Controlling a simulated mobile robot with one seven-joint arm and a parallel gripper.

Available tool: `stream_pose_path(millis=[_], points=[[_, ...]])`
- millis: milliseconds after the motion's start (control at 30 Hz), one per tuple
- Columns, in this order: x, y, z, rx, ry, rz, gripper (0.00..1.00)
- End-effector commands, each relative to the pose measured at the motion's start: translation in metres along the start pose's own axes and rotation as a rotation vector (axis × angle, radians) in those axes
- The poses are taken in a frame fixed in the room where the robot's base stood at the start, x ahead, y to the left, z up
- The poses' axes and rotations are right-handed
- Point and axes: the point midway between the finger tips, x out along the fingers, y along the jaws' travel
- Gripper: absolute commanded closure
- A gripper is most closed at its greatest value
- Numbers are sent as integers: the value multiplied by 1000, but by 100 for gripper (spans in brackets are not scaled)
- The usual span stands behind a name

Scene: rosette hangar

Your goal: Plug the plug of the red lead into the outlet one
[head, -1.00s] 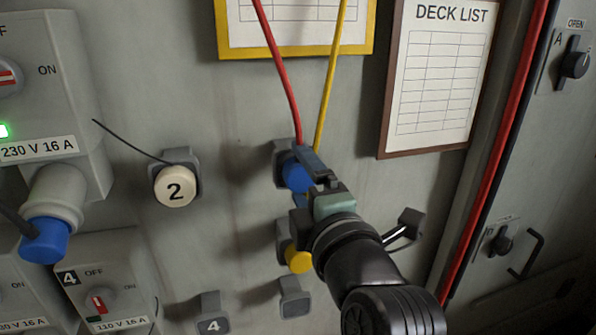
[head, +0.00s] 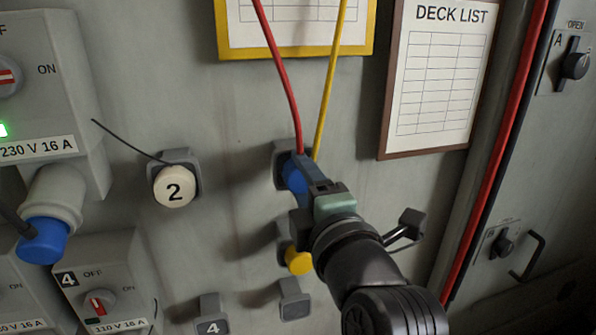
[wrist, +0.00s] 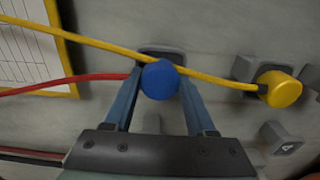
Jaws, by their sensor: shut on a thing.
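The blue plug (head: 293,178) of the red lead (head: 287,88) sits at a grey wall holder (head: 281,158), its lead rising up and out of the head view. My gripper (head: 300,174) is shut on this plug. In the wrist view the round blue plug (wrist: 160,80) is between the two blue fingers, in front of the grey holder (wrist: 163,53); I cannot tell whether it is still seated there. No outlet marked one can be read in these frames.
A yellow plug (head: 298,260) sits in a lower holder; its yellow lead (head: 331,75) crosses close to my gripper. At left, an outlet box (head: 46,100) holds another blue plug (head: 43,241); box 4 (head: 108,275) is below. A cap marked 2 (head: 175,187) hangs between.

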Motion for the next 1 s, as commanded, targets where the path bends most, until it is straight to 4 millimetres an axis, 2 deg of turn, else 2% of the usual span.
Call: stream_pose_path(millis=[267,1000], points=[[-3,0,0,0,-1,2,100],[-32,0,1,0,-1,2,100]])
